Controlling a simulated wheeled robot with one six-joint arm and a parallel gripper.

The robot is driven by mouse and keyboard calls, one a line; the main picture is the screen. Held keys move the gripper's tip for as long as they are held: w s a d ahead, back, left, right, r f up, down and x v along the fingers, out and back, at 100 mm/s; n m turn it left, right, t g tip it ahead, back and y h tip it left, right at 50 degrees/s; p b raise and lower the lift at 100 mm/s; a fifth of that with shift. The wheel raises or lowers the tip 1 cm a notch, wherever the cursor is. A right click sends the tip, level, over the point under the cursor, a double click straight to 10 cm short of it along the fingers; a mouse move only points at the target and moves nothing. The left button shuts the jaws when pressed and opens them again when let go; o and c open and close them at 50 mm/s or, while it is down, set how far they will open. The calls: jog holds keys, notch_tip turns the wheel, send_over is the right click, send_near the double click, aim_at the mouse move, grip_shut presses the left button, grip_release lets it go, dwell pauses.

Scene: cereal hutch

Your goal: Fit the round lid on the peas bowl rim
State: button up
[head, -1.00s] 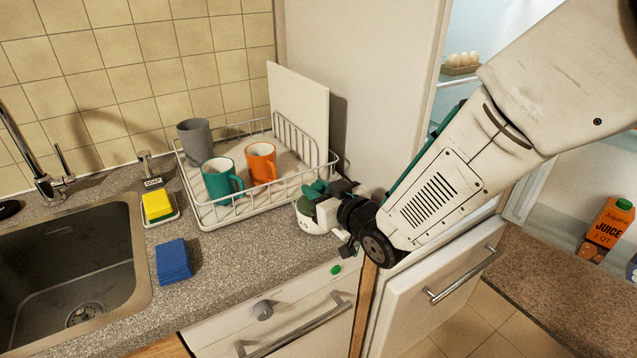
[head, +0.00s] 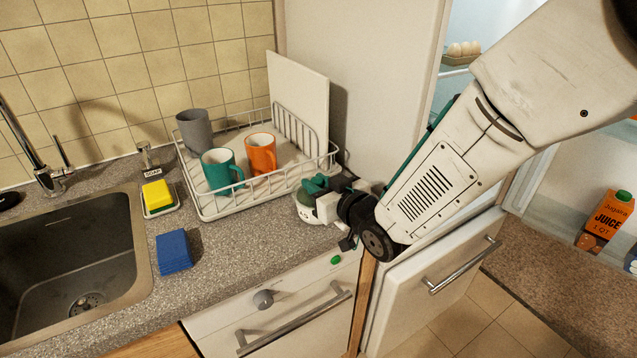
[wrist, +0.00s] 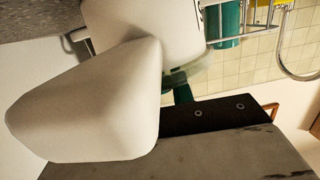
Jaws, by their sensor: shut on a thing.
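The white bowl (head: 307,213) stands on the counter at the right front corner of the dish rack, partly hidden by my gripper; its label is too small to read. A teal-green lid (head: 314,184) shows just above it, at my gripper (head: 325,197). My gripper is shut on the lid, with the fingertips mostly covered. In the wrist view a green piece of the lid (wrist: 180,88) shows beside the gripper's dark bar, with large pale shapes covering much of the left. I cannot tell whether the lid touches the rim or is level.
The wire dish rack (head: 215,212) holds grey, teal and orange mugs and a white board, close behind the bowl. The fridge panel (head: 385,90) rises at right.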

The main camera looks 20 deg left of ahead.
dwell(0.3)
jog(key=o, duration=1)
jog(key=shift+o, duration=0.2)
jog(key=v, duration=0.7)
jog(key=shift+s+d, duration=0.25)
jog(key=shift+d, duration=0.05)
jog(key=w+d+r+m+h, duration=0.2)
jog(key=d+h, duration=0.1)
jog(key=d, duration=0.3)
jog(key=w+d+r+m+h, duration=0.1)
jog(key=w+d+h, duration=0.15)
jog(key=d, duration=0.35)
jog(key=s+d+r+m+g+h, duration=0.1)
jog(key=s+d+m+h, duration=0.15)
jog(key=d, duration=0.45)
jog(key=s+d+r+m+h, duration=0.1)
jog(key=s+d+r+h, duration=0.15)
jog(key=d, duration=0.55)
jog(key=s+d+r+m+g+h, duration=0.1)
jog(key=s+d, duration=0.4)
jog(key=s, duration=0.5)
jog(key=s+d+r+m+g+h, duration=0.1)
jog(key=s+d+r+m+g, duration=0.1)
jog(key=s+d+g, duration=0.4)
jog(key=s+m, duration=0.1)
jog(key=s, duration=0.4)
jog(key=shift+d+h, duration=0.35)
